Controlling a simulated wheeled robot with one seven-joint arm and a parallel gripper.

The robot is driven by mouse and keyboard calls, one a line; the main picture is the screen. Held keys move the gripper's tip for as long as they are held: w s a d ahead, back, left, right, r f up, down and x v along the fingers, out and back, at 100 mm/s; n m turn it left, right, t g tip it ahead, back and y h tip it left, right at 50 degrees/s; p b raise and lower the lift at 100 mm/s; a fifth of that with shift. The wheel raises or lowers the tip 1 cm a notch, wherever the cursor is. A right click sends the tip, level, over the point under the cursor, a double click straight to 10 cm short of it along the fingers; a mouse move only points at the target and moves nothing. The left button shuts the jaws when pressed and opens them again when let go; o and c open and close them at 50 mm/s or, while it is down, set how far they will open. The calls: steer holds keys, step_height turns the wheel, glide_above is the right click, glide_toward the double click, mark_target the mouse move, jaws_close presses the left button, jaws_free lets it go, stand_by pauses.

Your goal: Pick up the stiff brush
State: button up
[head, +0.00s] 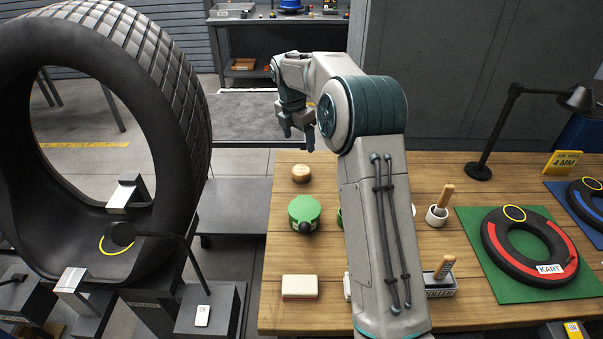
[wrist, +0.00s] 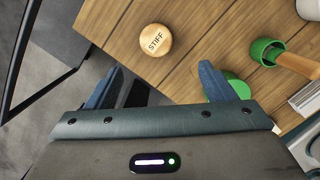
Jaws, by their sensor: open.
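The stiff brush shows as a round wooden knob (head: 301,173) at the back left of the wooden bench in the head view. In the wrist view the knob (wrist: 155,40) carries the word STIFF, and its bristles are hidden. My gripper (head: 297,130) is above the bench's back edge, beyond the knob. In the wrist view my gripper (wrist: 162,80) has its two blue fingers spread wide with nothing between them. The knob is ahead of the fingertips and apart from them.
On the bench (head: 278,250), a green tin with a black knob (head: 304,213) stands in front of the brush, and a cream-and-red block (head: 299,287) lies nearer. A green cup (wrist: 267,52) holds a wooden handle. A big tyre (head: 165,110) stands left. My arm hides the bench's middle.

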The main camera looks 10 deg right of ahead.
glide_above(301, 170)
steer(key=f, duration=0.8)
steer(key=shift+s+f+p, duration=0.25)
steer(key=shift+p, duration=0.1)
steer(key=shift+w+f+p, duration=0.2)
steer(key=shift+f+p, duration=0.15)
steer(key=shift+f, duration=1)
steer(key=shift+w+f+p, duration=0.15)
steer(key=shift+f+p, duration=0.2)
steer(key=shift+f, duration=0.95)
steer(key=c, duration=1.1)
